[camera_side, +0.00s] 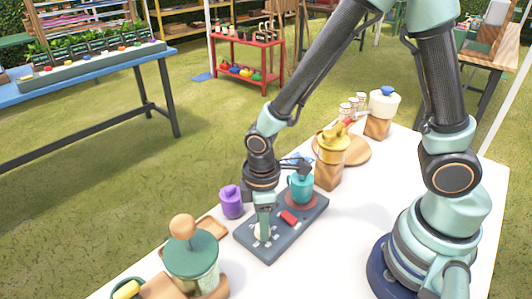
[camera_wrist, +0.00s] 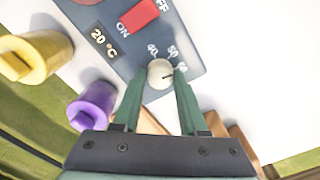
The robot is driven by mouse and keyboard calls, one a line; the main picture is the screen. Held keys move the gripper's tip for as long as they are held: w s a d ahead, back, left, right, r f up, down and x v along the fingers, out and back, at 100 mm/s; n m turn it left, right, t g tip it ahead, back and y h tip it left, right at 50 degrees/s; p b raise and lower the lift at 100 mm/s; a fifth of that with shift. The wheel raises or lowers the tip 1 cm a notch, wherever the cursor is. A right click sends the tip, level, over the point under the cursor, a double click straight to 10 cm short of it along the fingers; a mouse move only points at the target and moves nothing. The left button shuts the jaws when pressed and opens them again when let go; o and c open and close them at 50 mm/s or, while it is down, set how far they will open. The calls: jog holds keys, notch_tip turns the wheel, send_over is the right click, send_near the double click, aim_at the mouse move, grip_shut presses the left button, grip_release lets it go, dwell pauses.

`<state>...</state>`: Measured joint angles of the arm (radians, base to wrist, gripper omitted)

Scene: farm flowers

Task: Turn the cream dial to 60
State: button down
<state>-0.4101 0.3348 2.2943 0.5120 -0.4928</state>
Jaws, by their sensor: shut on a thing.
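The cream dial (camera_wrist: 160,72) sits on the grey control panel (camera_wrist: 185,25), with the numbers 40, 50 and 60 around it in the wrist view. Its dark mark points right, at or close to the 60; the exact alignment is hard to tell. My gripper (camera_wrist: 160,88) has its green fingers on either side of the dial, shut on it. In the side view my gripper (camera_side: 263,225) reaches down onto the front left end of the panel (camera_side: 280,246). The fingers partly hide the dial there.
The panel carries a red switch (camera_side: 289,217), a 20 °C display (camera_wrist: 104,40) and a teal cup (camera_side: 301,188). A purple jar (camera_side: 231,202) stands close left. A yellow pot (camera_side: 332,146) and a green-lidded jar (camera_side: 191,258) stand nearby. The white table is clear right of the panel.

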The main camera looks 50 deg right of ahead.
jog(key=shift+m, duration=1.6)
jog(key=shift+c, duration=2.2)
grip_release()
notch_tip(320, 180, up, 12)
